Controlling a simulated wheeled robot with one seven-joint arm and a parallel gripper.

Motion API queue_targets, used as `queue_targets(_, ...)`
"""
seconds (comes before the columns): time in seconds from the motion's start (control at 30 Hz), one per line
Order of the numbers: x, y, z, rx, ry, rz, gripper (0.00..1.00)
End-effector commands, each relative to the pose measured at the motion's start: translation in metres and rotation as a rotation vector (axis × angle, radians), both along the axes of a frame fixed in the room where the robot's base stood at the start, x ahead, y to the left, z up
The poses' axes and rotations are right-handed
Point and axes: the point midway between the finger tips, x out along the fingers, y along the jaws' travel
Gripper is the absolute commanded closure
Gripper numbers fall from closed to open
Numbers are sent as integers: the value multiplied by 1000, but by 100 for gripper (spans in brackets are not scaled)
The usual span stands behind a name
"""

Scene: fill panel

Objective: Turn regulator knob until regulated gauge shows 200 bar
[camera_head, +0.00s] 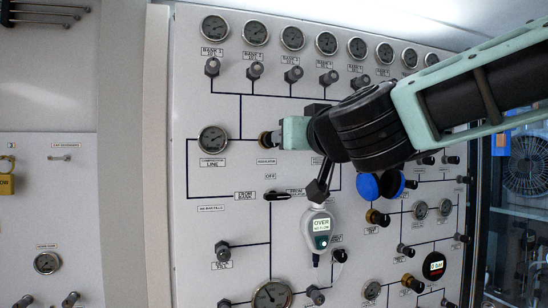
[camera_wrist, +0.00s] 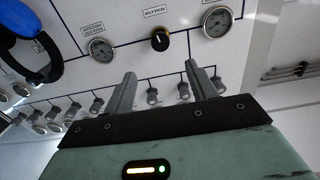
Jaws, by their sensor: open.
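The regulator knob (camera_wrist: 160,40), black with a brass base, stands on the white panel. In the head view the knob (camera_head: 266,138) shows just left of my gripper (camera_head: 292,133). In the wrist view my gripper (camera_wrist: 161,72) is open and empty. Its two grey fingers point toward the panel, and the knob appears beyond and between the fingertips, not gripped. The small gauge (camera_wrist: 101,48) left of the knob in the wrist view seems to be the regulated gauge. Its reading is too small to tell, and my arm hides it in the head view.
The compression line gauge (camera_head: 213,140) is left of the knob in the head view. A row of bank gauges and valve knobs runs along the panel's top. A handheld meter (camera_head: 320,230) reading OVER hangs below my arm. Blue round caps (camera_head: 368,186) are at right.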

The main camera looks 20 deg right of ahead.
Motion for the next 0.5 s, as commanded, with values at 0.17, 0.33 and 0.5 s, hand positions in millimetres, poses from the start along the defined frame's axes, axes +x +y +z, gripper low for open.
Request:
queue_targets(0.17,14,2,-5,5,-1,7,43)
queue_targets(0.33,29,2,-5,4,-1,6,43)
queue_targets(0.5,65,1,0,-5,2,1,43)
